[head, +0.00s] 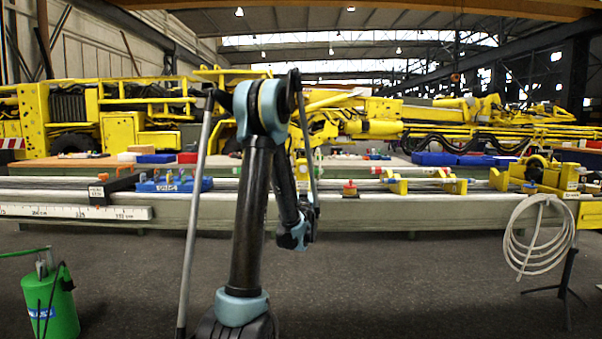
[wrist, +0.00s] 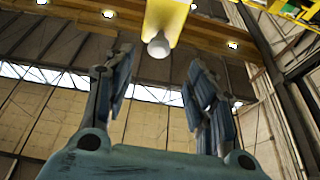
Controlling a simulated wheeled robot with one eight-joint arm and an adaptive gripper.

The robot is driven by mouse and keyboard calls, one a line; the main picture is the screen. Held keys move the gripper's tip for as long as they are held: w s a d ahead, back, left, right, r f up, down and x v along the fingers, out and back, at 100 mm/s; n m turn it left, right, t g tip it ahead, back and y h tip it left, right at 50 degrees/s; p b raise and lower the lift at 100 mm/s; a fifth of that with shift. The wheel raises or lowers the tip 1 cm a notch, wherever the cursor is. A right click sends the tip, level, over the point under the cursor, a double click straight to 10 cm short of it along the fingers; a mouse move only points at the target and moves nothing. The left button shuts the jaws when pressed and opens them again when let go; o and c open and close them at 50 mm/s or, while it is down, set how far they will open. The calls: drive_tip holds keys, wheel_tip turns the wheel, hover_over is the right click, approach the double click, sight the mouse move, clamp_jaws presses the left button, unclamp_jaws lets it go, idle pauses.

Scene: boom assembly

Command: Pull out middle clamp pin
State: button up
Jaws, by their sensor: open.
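In the wrist view, a yellow part (wrist: 166,14) hangs in from the top edge. A pale grey, round-ended piece (wrist: 159,46), perhaps a pin's end, sticks out of it toward me. My gripper (wrist: 161,62) is open, one finger on each side of this piece and apart from it. I cannot tell how deep between the fingers it sits. In the head view, yellow clamp-like brackets (head: 397,184) and (head: 455,185) stand along a rod on the long bench, with another (head: 498,178) further right. I cannot tell which holds the middle clamp pin. My arm partly hides the gripper there.
The long grey bench (head: 420,213) runs across the head view. A blue tray (head: 172,185) and a white scale strip (head: 75,211) are at its left. A green canister (head: 50,305) stands front left, a hose coil (head: 538,237) on a stand at right. The floor between is clear.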

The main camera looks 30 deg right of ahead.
sight(303, 170)
drive_tip(key=x, duration=1.2)
drive_tip(key=shift+w+r, duration=0.15)
drive_tip(key=shift+w, duration=0.05)
clamp_jaws()
